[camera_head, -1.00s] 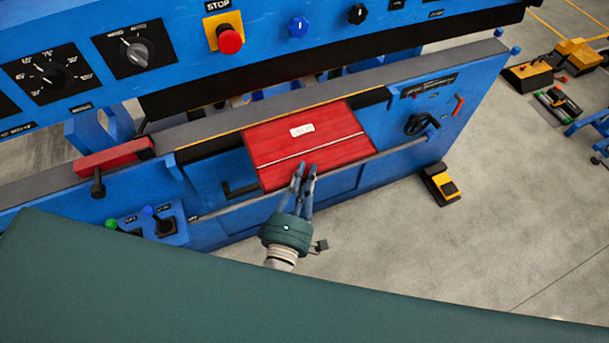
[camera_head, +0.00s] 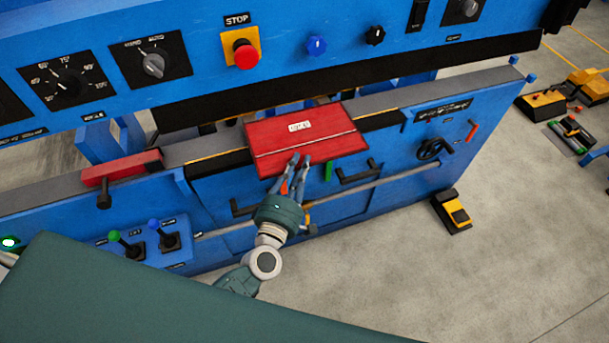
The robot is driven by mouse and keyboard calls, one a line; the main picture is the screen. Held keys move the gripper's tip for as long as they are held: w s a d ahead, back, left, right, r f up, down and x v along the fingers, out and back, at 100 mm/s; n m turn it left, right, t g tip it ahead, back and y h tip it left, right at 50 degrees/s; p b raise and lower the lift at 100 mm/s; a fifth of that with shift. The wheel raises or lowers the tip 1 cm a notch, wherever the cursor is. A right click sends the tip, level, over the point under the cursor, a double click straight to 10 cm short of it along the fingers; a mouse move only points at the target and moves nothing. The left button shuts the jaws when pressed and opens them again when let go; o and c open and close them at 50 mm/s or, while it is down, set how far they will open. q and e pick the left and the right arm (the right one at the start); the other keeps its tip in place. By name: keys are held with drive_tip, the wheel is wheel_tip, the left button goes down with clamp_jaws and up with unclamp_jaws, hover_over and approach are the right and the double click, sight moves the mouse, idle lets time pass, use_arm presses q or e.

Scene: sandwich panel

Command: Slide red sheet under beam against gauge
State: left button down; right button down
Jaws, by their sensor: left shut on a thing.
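The red sheet (camera_head: 320,143) lies across the grey bed of the blue machine, with a pale crease line across it and a small white label. Its far edge comes close to the lower edge of the black beam strip (camera_head: 440,79) in the picture; I cannot tell whether any of it is under the beam. My left gripper (camera_head: 298,162) is shut on the sheet's near edge, with its arm coming from below. I cannot pick out a gauge behind the beam. My right gripper is not in view.
A red block with a black handle (camera_head: 122,168) sits on the bed at left. Two levers (camera_head: 150,240) stand at lower left. Black handles (camera_head: 358,173) and a rail (camera_head: 385,181) cross the machine front. A yellow-and-black pedal (camera_head: 452,211) stands on the open floor at right.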

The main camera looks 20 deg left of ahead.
sight(293, 150)
use_arm(q)
drive_tip(key=w+a, duration=0.1)
drive_tip(key=w, duration=0.1)
drive_tip(key=w+a, duration=0.2)
drive_tip(key=shift+w+b, duration=0.15)
drive_tip(key=shift+b, duration=0.25)
drive_tip(key=shift+w+f+b, duration=0.1)
drive_tip(key=shift+f+b, duration=0.55)
drive_tip(key=shift+f, duration=0.05)
drive_tip(key=shift+w+a+f+b, duration=0.15)
drive_tip(key=shift+w+f+b, duration=0.05)
drive_tip(key=shift+f+b, duration=0.25)
drive_tip(key=shift+w+a, duration=0.1)
drive_tip(key=c, duration=1.7)
unclamp_jaws()
drive_tip(key=shift+o, duration=0.2)
drive_tip(key=shift+f, duration=0.15)
